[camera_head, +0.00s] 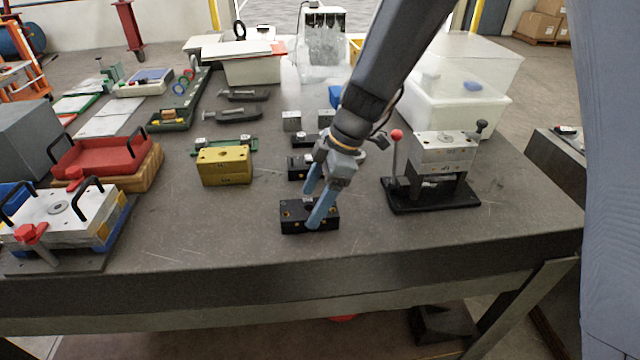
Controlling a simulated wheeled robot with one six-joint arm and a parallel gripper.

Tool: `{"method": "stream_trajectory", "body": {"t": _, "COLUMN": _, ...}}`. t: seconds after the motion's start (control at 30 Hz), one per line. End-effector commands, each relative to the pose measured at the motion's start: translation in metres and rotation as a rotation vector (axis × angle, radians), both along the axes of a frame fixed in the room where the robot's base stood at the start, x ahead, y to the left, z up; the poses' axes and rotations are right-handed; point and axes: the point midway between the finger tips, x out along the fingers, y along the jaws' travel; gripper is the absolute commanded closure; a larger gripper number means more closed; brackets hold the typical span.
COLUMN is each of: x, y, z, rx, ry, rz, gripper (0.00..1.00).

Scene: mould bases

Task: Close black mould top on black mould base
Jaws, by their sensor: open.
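A black mould block (292,221) with brass-coloured details lies on the grey table near its front edge. My gripper (311,208) comes down over this block from the upper right. Its two blue fingers are apart, one toward the back of the block and one across its front part. I cannot tell if they touch it. A second black mould block (297,168) sits just behind, left of my gripper and partly hidden by it. I cannot tell which block is the top and which is the base.
A yellow mould block (224,166) stands to the left. A metal press with a red-knobbed lever (396,137) stands to the right on a black plate. Small grey blocks (291,121) lie behind. The table front between the left fixture (65,219) and the front black block is clear.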

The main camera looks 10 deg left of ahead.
Motion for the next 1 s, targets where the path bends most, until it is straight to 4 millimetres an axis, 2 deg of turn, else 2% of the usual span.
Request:
{"method": "stream_trajectory", "body": {"t": 0.1, "x": -0.003, "y": 0.006, "z": -0.014, "rx": -0.001, "ry": 0.003, "rz": 0.0, "gripper": 0.23}}
{"method": "stream_trajectory", "body": {"t": 0.3, "x": -0.003, "y": 0.01, "z": -0.026, "rx": -0.001, "ry": 0.001, "rz": -0.001, "gripper": 0.23}}
{"method": "stream_trajectory", "body": {"t": 0.63, "x": -0.003, "y": 0.011, "z": -0.028, "rx": -0.001, "ry": -0.001, "rz": -0.001, "gripper": 0.25}}
{"method": "stream_trajectory", "body": {"t": 1.0, "x": -0.003, "y": 0.011, "z": -0.028, "rx": -0.001, "ry": 0.0, "rz": -0.002, "gripper": 0.88}}
